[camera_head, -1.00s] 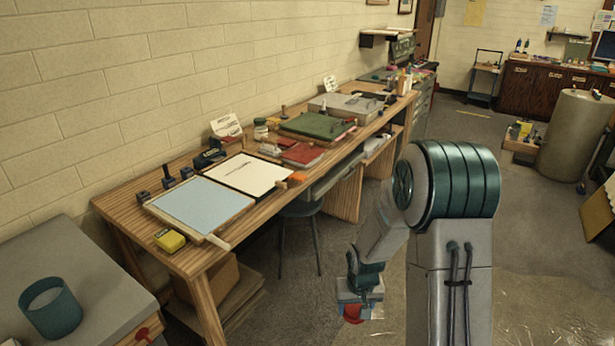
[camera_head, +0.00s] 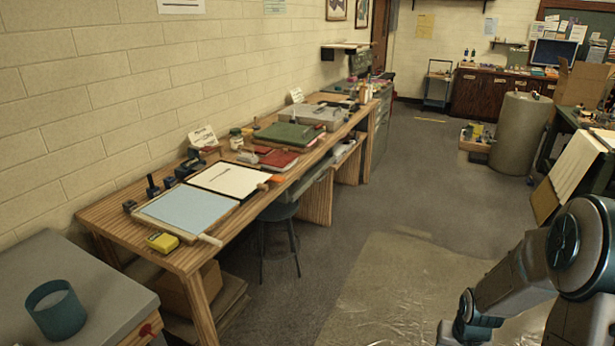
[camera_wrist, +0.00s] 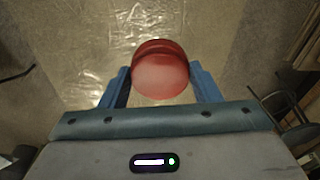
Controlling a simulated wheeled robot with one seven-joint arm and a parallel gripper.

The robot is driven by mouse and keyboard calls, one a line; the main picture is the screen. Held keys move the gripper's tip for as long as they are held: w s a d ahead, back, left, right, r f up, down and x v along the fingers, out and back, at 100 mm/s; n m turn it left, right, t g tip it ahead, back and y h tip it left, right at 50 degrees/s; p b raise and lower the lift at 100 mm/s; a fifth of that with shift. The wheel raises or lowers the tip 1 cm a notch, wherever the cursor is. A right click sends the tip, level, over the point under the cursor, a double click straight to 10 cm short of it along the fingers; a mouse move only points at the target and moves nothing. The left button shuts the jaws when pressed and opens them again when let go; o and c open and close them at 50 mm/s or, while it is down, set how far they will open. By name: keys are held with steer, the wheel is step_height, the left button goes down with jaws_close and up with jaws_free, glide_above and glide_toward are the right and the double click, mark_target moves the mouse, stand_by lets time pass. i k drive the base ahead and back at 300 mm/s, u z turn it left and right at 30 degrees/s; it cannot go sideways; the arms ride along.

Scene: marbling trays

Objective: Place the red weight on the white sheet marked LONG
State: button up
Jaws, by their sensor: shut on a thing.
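My gripper (camera_wrist: 160,90) is shut on the red weight (camera_wrist: 160,76), a round red piece between its two blue fingers in the wrist view. The floor lies below it there. In the head view only my arm and wrist show at the lower right; the red weight is out of that picture. A white sheet (camera_head: 230,182) with a thin dark mark lies on the long wooden bench, beside a pale blue tray (camera_head: 185,212). The mark is too small to read as LONG. My gripper is well away from the bench, to its right.
The wooden bench (camera_head: 112,214) runs along the wall with a green book (camera_head: 288,134), a red book (camera_head: 279,160) and a yellow block (camera_head: 162,242) on it. A dark stool (camera_head: 279,212) stands at its front. Open floor (camera_head: 400,215) lies between bench and arm.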

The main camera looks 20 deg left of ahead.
mark_target(233, 179)
steer(key=z, duration=0.1)
steer(key=i, duration=0.95)
steer(key=u, duration=0.45)
steer(key=i, duration=0.9)
steer(key=u, duration=1.45)
steer(key=i, duration=0.45)
steer(key=u, duration=0.45)
